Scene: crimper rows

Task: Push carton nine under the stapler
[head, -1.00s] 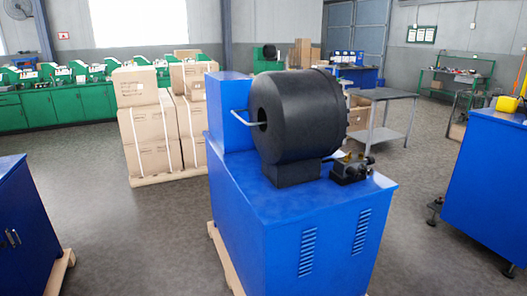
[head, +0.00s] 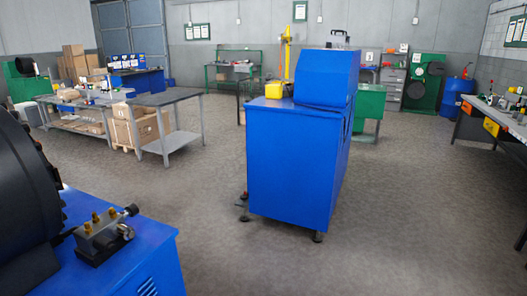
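I cannot make out a stapler or a carton marked nine in the head view. Some brown cartons (head: 74,62) are stacked at the far left by the wall. Neither of my grippers is in view.
A blue machine with a black drum (head: 28,195) stands close at the left. A blue cabinet machine (head: 292,165) stands ahead on small feet. Open grey floor (head: 410,190) lies to its right, before a workbench (head: 490,120) at the right edge.

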